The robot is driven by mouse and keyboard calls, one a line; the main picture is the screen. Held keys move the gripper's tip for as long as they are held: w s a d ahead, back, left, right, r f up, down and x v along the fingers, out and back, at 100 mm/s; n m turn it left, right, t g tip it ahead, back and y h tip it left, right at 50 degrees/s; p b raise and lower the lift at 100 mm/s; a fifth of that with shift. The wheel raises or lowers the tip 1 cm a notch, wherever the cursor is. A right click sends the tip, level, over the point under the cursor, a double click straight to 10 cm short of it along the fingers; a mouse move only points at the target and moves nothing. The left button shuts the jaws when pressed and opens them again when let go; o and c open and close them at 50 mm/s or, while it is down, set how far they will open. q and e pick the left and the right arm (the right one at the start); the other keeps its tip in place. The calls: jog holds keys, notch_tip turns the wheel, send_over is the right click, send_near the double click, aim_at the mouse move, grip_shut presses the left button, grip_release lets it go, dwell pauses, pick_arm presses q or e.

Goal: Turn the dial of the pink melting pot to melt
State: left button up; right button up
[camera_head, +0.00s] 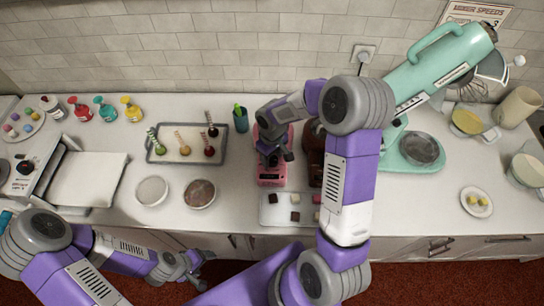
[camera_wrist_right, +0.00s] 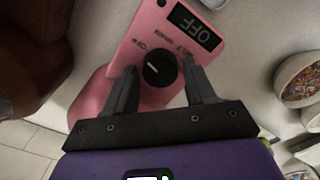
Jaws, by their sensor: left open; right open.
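The pink melting pot (camera_head: 271,178) stands in the middle of the counter, partly hidden under my right arm. In the right wrist view its pink front (camera_wrist_right: 150,32) carries a display (camera_wrist_right: 195,25) reading OFF and a round black dial (camera_wrist_right: 159,69) with a white pointer line. Small labels are printed around the dial. My right gripper (camera_wrist_right: 160,68) is open, with one finger on each side of the dial; I cannot tell whether they touch it. It also shows over the pot in the head view (camera_head: 274,157). My left gripper (camera_head: 190,269) is open and empty, low in front of the counter.
A brown pot (camera_head: 314,142) stands close to the right of the pink pot. A white tray with sweets (camera_head: 285,217) lies in front. A grey tray with cake pops (camera_head: 165,152) and two bowls are left. A mint mixer (camera_head: 440,65) stands right.

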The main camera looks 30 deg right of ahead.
jog(key=shift+f, duration=0.3)
jog(key=c, duration=0.8)
